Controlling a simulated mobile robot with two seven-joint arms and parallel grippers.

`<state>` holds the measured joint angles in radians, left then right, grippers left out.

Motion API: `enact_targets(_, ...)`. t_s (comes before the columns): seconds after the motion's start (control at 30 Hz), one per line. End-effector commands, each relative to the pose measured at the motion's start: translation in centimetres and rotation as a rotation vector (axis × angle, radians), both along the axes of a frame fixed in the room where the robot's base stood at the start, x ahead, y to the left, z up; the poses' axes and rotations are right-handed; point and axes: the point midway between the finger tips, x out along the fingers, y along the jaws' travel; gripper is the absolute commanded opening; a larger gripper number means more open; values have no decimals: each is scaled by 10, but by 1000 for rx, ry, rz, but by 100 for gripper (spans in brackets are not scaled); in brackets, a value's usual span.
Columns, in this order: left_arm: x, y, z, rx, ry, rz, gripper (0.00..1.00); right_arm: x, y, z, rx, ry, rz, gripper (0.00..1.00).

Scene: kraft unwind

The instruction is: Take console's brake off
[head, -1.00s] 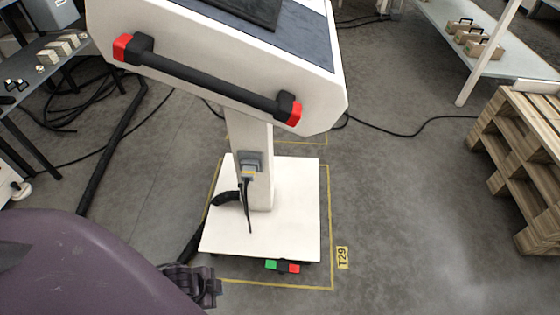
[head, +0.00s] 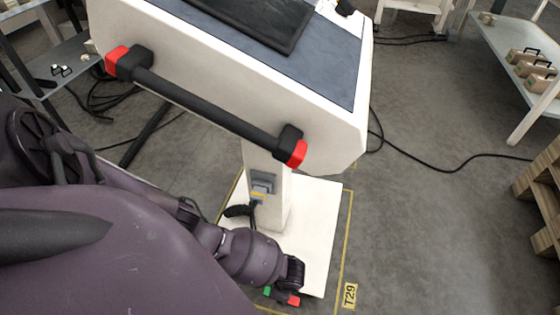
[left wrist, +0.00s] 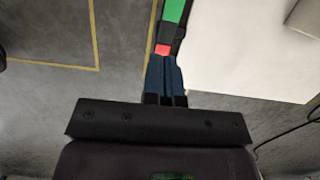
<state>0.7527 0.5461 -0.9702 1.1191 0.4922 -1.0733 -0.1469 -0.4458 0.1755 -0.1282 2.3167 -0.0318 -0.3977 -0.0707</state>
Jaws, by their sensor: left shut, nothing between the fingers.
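The console (head: 330,110) is a white slanted housing on a column above a white base plate (head: 315,225). A brake pedal bar lies at the plate's front edge. Its green end (head: 267,291) and red end (head: 294,300) show just below my left gripper (head: 291,274), whose fingers are hidden in the head view. In the left wrist view, my left gripper's blue fingers (left wrist: 163,68) are shut and empty. Their tips are right by the pedal's red part (left wrist: 162,49), with the green part (left wrist: 174,10) beyond. I cannot tell whether they touch. My right gripper is out of view.
A black handle with red ends (head: 205,105) runs across the console's front above my arm. Cables lie on the floor. A yellow floor outline (head: 347,235) surrounds the base. A wooden pallet (head: 545,200) and a shelf (head: 490,45) stand at the right.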

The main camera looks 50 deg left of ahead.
Motion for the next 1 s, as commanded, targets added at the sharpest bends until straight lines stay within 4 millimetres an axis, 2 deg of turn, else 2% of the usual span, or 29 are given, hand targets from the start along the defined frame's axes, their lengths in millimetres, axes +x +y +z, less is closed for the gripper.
enact_targets(0.2, 11, -1, -1, 33, 17, -13, 0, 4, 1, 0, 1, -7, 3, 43)
enact_targets(0.63, 9, -1, -6, 33, 19, -13, 0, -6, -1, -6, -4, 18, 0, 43)
enact_targets(0.87, 0, 6, -39, 34, 29, -14, 0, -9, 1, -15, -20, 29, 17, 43)
enact_targets(1.0, -5, 11, -64, 34, 32, -15, 0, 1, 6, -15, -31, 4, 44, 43)
